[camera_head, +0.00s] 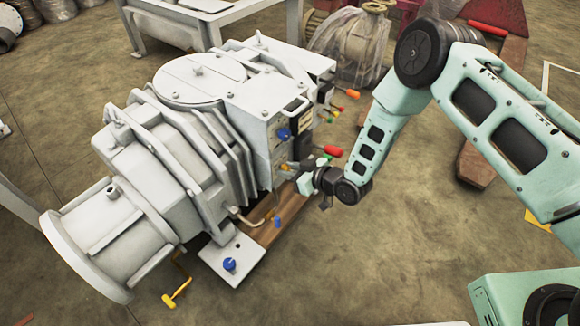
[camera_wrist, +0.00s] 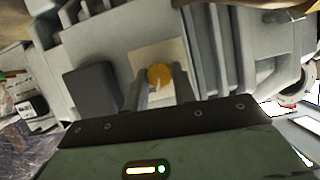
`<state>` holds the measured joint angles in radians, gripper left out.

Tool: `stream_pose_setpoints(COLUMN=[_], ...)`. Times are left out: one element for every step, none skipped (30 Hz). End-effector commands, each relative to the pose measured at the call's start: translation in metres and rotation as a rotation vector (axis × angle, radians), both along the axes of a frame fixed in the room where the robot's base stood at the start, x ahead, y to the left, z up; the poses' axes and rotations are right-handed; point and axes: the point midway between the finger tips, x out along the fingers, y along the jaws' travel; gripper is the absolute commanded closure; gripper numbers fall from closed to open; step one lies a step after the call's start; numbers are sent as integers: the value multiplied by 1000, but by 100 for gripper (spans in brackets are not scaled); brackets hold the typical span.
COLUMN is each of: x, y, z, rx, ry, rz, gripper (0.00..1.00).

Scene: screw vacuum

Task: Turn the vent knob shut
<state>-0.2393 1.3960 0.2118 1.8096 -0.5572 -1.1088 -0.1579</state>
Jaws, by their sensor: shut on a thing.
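The vent knob appears to be the small round yellow-orange knob (camera_wrist: 159,76) on a pale square plate on the machine's side. In the head view a small yellow knob (camera_head: 285,167) shows at the machine's right side, partly hidden by my gripper. My gripper (camera_head: 296,170) reaches in from the right, up against that side. In the wrist view my gripper (camera_wrist: 160,84) has one finger on each side of the knob and is shut on it. The knob's turn position cannot be read from these views.
The grey-white vacuum machine (camera_head: 165,150) fills the left and middle. Blue knobs (camera_head: 284,134) and a red-tipped lever (camera_head: 333,151) are close to my gripper. A yellow crank handle (camera_head: 175,295) hangs at the lower front. Open floor (camera_head: 370,265) lies to the right.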

Motion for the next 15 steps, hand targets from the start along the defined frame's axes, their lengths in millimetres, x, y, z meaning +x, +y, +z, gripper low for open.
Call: stream_pose_setpoints(x=[-2,-2,-3,-3,-3,-3,-3,-4,-4,-4,-4,-4,-5,-5,-5], y=[1,1,1,2,2,2,2,2,3,3,3,3,3,3,4], z=[2,2,2,2,2,2,2,2,2,1,1,1,0,1,0], rx=[-28,-45,-69,-86,-104,-127,-146,-163,-185,-204,-221,-245,-263,-279,-303], ry=[-31,-54,-85,-106,-129,-160,-182,-206,-236,-259,-282,-311,-334,-356,-386], rz=[3,3,3,4,4,4,4,4,4,5,5,5,4,5,4], gripper=[96,96,96,96,96,96,96,96,96,96,96,96,96,96,96])
